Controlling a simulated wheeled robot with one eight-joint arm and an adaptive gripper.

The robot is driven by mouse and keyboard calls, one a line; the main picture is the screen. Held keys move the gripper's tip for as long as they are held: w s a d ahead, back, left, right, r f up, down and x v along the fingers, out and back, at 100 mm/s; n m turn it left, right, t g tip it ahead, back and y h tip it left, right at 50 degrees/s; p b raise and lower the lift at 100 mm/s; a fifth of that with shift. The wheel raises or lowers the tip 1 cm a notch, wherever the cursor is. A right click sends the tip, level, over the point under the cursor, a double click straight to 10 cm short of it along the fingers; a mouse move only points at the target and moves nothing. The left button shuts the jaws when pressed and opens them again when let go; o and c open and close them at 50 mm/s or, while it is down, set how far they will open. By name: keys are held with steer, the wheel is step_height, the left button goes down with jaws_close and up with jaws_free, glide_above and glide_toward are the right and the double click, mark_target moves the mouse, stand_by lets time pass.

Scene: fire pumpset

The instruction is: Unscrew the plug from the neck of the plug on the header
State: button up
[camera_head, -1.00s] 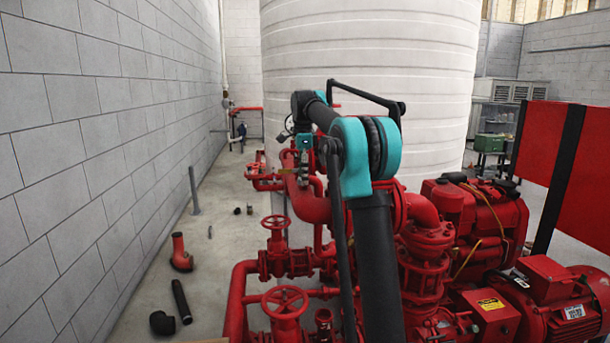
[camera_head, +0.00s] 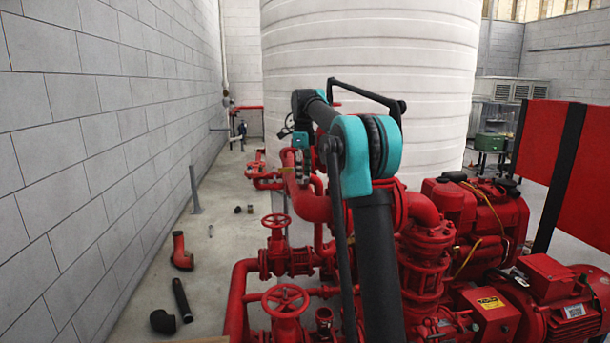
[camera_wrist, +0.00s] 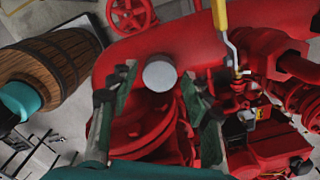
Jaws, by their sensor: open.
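In the wrist view the plug, a round pale grey cap (camera_wrist: 159,73), stands at the red header pipe (camera_wrist: 185,40). My gripper (camera_wrist: 156,84) is open, with one dark green finger on each side of the plug. Gaps show between the plug and both fingers, so it looks untouched. The neck under the plug is hidden by the cap. In the head view the header pipe (camera_head: 308,204) runs left of my arm. The plug cannot be made out there.
A valve with a yellow lever (camera_wrist: 220,14) stands close to the right finger. A red handwheel (camera_wrist: 131,14) is beyond the pipe. A wooden barrel (camera_wrist: 58,62) is at the left. Red pumps and motors (camera_head: 552,298) fill the right; a grey block wall (camera_head: 90,150) bounds the left.

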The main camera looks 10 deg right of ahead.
steer(key=m, duration=0.3)
steer(key=shift+m, duration=0.3)
steer(key=m, duration=0.4)
stand_by(0.3)
jaws_close()
steer(key=n, duration=0.4)
steer(key=shift+n, duration=0.3)
steer(key=n, duration=0.4)
steer(key=shift+n, duration=0.3)
